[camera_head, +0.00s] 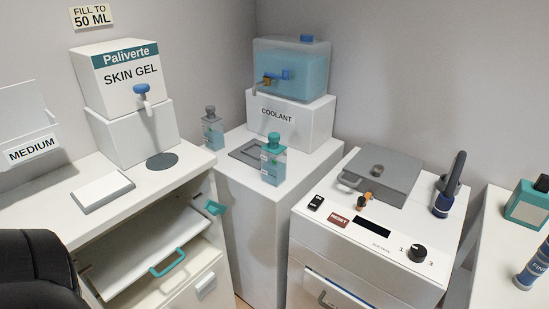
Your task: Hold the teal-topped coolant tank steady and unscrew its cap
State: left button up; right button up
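A small clear tank with a teal top (273,160) stands upright near the front edge of the white cabinet (312,167) in the middle. It holds bluish liquid, and its teal cap (274,138) sits on top. A similar small tank with a grey top (212,131) stands behind it to the left. Neither of my grippers is in view, and nothing touches the teal-topped tank.
A large blue-liquid dispenser (290,68) stands on a white box marked COOLANT (290,118). A grey tray (246,153) lies beside the tank. A control-panel machine (340,240) is to the right. At left, a pull-out shelf (150,245) hangs open below the counter.

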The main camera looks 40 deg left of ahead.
aim_at(273, 156)
jog(key=u, duration=4.75)
jog(key=i, duration=0.15)
jog(key=z, duration=3.95)
